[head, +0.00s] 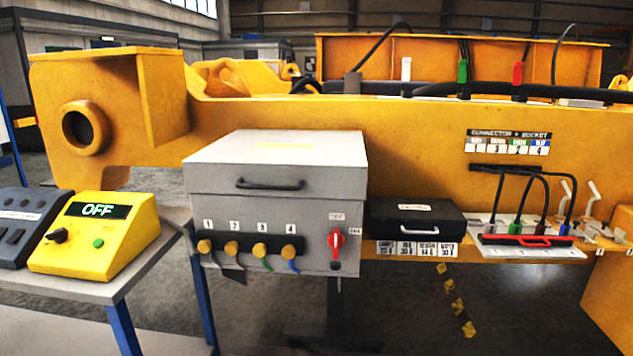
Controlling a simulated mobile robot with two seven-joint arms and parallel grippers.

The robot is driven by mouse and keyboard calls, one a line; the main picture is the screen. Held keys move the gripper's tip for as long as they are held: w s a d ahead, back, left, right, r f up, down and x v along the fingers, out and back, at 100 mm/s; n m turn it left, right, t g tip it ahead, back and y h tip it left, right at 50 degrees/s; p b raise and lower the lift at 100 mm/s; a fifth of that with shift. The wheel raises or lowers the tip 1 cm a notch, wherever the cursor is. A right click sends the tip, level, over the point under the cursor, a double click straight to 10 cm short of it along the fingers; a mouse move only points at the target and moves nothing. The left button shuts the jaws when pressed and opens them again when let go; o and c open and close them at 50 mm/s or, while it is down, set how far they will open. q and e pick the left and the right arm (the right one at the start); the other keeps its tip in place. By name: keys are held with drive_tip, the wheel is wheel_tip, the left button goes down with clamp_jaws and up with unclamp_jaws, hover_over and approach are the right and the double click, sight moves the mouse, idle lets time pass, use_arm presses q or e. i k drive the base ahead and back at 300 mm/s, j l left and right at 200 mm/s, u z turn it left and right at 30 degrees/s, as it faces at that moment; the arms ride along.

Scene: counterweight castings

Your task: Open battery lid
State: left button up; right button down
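A grey metal box (262,212) stands in the middle of the head view, in front of the yellow casting. Its grey lid (280,150) has a yellow label on top and a black bar handle (270,184) on its front face. The lid looks closed, level on the box. Below it are several numbered brass-coloured knobs (260,250) on a black strip with coloured wires. I cannot tell from any readable label that this is the battery box. Neither gripper shows.
A yellow control box (97,237) reading OFF sits on a table (150,259) at left. A black case (415,218) is right of the grey box. Farther right are cables with coloured plugs and a red-handled tray (527,241). A large yellow casting (420,140) spans behind.

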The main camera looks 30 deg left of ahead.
sight(295, 164)
drive_tip(key=u, duration=1.35)
